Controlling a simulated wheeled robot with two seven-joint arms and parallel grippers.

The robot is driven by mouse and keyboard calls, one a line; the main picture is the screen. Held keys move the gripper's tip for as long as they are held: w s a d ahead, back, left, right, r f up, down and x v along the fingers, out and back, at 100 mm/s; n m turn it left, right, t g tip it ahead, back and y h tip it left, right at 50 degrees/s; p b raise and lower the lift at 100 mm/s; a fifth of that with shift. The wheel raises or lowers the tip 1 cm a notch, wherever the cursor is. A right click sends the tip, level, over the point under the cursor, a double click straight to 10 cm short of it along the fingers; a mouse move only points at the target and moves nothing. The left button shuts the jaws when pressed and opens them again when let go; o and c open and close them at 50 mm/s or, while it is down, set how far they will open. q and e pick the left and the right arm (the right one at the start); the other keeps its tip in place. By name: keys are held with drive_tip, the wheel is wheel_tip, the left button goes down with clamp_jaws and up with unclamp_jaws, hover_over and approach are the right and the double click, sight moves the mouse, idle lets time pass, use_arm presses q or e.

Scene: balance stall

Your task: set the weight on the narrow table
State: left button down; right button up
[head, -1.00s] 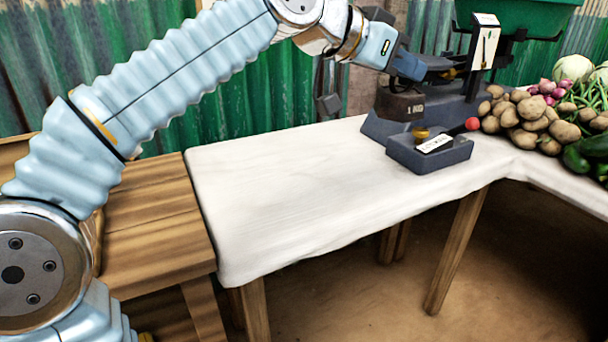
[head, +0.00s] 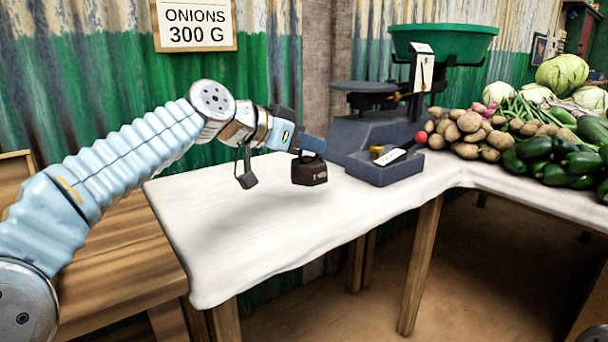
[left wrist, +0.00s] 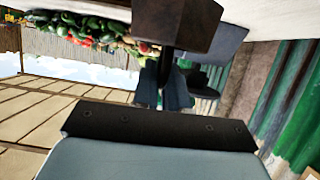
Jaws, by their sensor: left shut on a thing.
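A dark brown block weight (head: 309,172) hangs from my left gripper (head: 308,152), which is shut on its top handle. The weight is upright, held a little above the white-clothed table (head: 245,225), apart from the cloth. In the left wrist view the weight (left wrist: 178,22) shows at the top, beyond the gripper fingers (left wrist: 165,90). A bare wooden table (head: 115,255) stands at the left, under my left arm. My right gripper is not in view.
A grey scale (head: 370,133) with a green pan (head: 445,42) stands just right of the weight, with a low grey tray (head: 385,170) in front. Potatoes (head: 465,130) and green peppers (head: 550,158) lie further right. The cloth's left part is clear.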

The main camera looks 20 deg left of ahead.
sight(304, 165)
use_arm(q)
drive_tip(key=shift+w+a+f, duration=0.25)
drive_tip(key=shift+w+f, duration=0.05)
drive_tip(key=shift+f, duration=0.05)
drive_tip(key=f, duration=0.1)
drive_tip(key=w+f+b, duration=0.1)
drive_tip(key=f, duration=0.1)
drive_tip(key=a+f+b, duration=0.1)
drive_tip(key=shift+w+f, duration=0.15)
drive_tip(key=shift+f, duration=0.35)
drive_tip(key=c, duration=1.2)
unclamp_jaws()
drive_tip(key=shift+f, duration=0.15)
drive_tip(key=shift+o, duration=0.2)
drive_tip(key=v, duration=1.2)
